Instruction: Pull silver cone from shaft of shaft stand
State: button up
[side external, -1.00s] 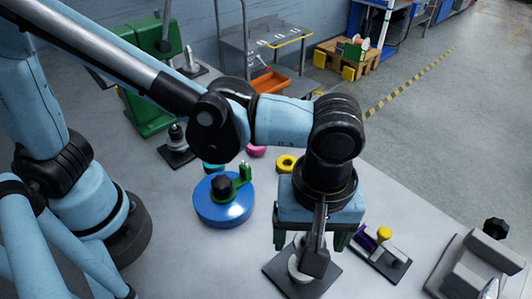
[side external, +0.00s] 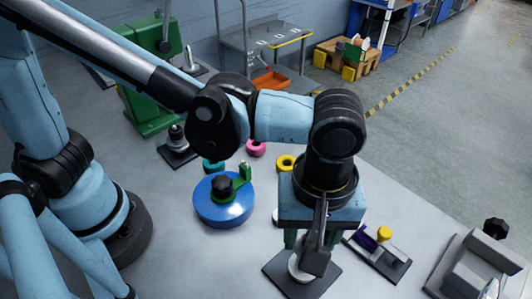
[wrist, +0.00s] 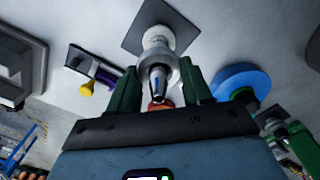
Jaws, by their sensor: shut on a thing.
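The silver cone (wrist: 157,62) sits on the shaft stand between my green fingers in the wrist view. My gripper (wrist: 158,72) is shut on it from both sides. The stand's dark square base plate (side external: 324,279) lies flat on the table under my gripper (side external: 308,243) in the side view. A pale round part (side external: 297,269) shows low on the stand there. My wrist and fingers hide most of the cone and shaft in the side view. The shaft's tip (wrist: 158,82) shows between the fingers in the wrist view.
A blue disc (side external: 222,212) with a green bracket and black knob stands left of my gripper. A dark plate with purple and yellow parts (side external: 384,235) is close on the right. A grey fixture (side external: 480,265) stands farther right. Yellow (side external: 286,162) and pink (side external: 256,148) rings lie behind.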

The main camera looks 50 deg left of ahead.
jog(key=shift+r, duration=1.55)
dwell(0.9)
jog(key=shift+r, duration=1.75)
jog(key=shift+r, duration=0.15)
jog(key=shift+r, duration=0.8)
jog(key=shift+r, duration=2)
